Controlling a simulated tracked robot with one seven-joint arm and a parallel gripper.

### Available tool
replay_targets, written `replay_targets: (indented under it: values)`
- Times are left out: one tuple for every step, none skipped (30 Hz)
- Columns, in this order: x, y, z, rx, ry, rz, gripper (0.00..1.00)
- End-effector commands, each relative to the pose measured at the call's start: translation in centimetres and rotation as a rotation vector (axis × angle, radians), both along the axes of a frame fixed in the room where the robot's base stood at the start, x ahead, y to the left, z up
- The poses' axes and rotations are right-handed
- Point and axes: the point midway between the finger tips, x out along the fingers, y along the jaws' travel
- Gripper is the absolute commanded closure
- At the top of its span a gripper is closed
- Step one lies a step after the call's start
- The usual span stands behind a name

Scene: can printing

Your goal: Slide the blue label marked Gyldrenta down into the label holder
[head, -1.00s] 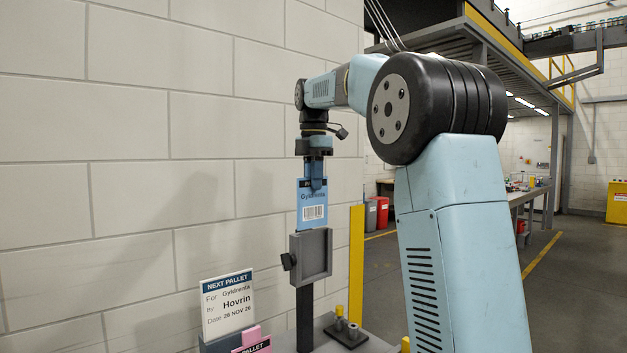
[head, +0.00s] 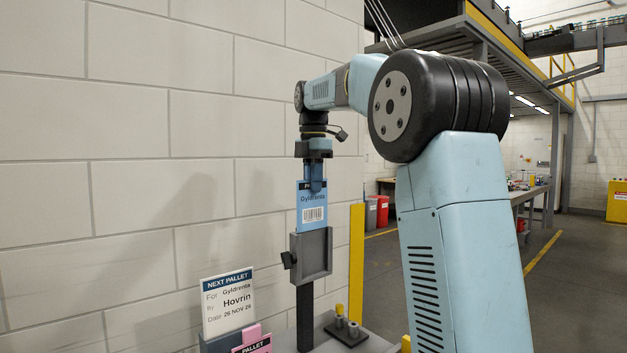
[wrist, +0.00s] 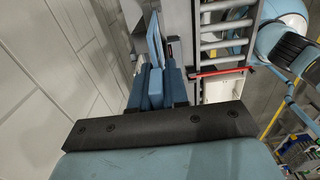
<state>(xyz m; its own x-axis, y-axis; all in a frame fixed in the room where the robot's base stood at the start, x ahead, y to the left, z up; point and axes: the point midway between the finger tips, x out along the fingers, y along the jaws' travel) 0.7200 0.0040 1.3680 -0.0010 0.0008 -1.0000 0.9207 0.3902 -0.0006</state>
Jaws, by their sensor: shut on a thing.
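The grey label holder (head: 312,258) stands on a dark post directly below. The label's lower edge is at the holder's top opening; I cannot tell whether it is inside the slot or just in front of or above it. In the wrist view the label (wrist: 155,42) shows nearly edge-on beyond my gripper's blue fingers (wrist: 155,88).
A "NEXT PALLET" card (head: 228,302) and a pink label (head: 254,343) stand in a rack at lower left. A dark plate with small pegs (head: 346,331) lies right of the post. A yellow post (head: 356,265) stands right of the holder. The block wall is close behind.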

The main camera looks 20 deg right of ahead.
Motion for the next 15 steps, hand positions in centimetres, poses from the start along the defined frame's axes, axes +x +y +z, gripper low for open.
replay_targets:
  values:
    - [0.0, 0.0, -0.1, 0.000, 0.000, 0.000, 1.00]
    - [0.0, 0.0, -0.2, 0.000, 0.001, 0.000, 1.00]
    - [0.0, 0.0, -0.3, 0.000, 0.001, 0.000, 1.00]
    - [0.0, 0.0, -0.4, 0.000, 0.001, 0.000, 1.00]
    - [0.0, 0.0, -0.5, 0.000, 0.001, 0.000, 1.00]
    - [0.0, 0.0, -0.6, 0.000, 0.001, 0.000, 1.00]
    - [0.0, 0.0, -0.6, 0.000, 0.000, 0.000, 1.00]
    - [0.0, 0.0, -0.7, 0.000, 0.000, 0.000, 1.00]
    - [0.0, 0.0, -0.8, 0.000, 0.000, 0.000, 1.00]
    - [0.0, 0.0, -0.9, 0.000, 0.000, 0.000, 1.00]
    - [0.0, -0.1, -0.9, 0.000, 0.000, -0.001, 1.00]
    - [0.0, -0.1, -1.0, 0.000, 0.000, -0.001, 1.00]
    - [0.0, -0.1, -1.1, 0.000, 0.000, -0.001, 1.00]
    - [0.0, -0.1, -1.2, 0.000, 0.000, -0.001, 1.00]
    - [0.0, -0.1, -1.3, 0.000, 0.000, -0.001, 1.00]
